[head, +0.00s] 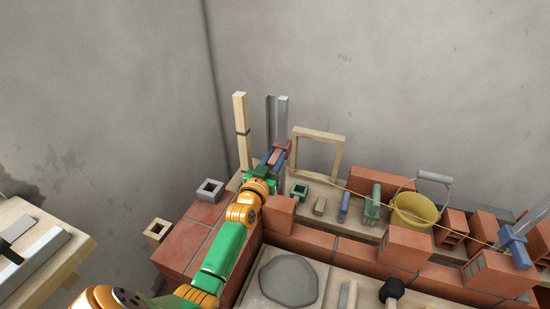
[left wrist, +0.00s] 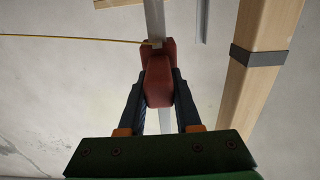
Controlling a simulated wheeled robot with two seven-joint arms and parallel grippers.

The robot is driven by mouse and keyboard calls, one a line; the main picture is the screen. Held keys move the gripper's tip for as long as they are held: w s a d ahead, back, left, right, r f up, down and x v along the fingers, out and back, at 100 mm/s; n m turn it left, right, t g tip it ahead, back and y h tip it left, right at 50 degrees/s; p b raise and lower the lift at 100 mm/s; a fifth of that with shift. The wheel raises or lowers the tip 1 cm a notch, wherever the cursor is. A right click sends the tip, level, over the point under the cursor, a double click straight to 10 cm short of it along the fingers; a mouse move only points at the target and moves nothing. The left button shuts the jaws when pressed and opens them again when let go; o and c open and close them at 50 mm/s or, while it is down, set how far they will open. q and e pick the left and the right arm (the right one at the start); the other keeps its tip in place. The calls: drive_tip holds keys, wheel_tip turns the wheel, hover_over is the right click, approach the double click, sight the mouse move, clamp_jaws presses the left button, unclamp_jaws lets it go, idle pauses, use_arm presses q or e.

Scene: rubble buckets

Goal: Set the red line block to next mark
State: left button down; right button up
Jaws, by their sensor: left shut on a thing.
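The red line block (left wrist: 158,72) sits between the two dark fingers of my left gripper (left wrist: 159,84) in the left wrist view, against a grey metal profile (left wrist: 154,20). My left gripper is shut on it. In the head view the red line block (head: 282,148) shows small at the upright grey profile (head: 282,115), with my left gripper (head: 274,158) at it. A yellow line (left wrist: 70,38) runs from the block. Marks on the profile are too small to make out. My right gripper is not in view.
The line (head: 380,202) slants over a low brick wall (head: 350,252) to a blue block (head: 515,246) at the right. A wooden post (head: 241,130) and a wooden frame (head: 318,132) stand close to the gripper. A yellow bucket (head: 414,211) stands behind the wall.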

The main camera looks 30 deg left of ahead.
use_arm(q)
drive_tip(key=c, duration=0.6)
unclamp_jaws()
drive_tip(key=shift+f, duration=0.1)
drive_tip(key=v, duration=0.7)
drive_tip(key=shift+s, duration=0.1)
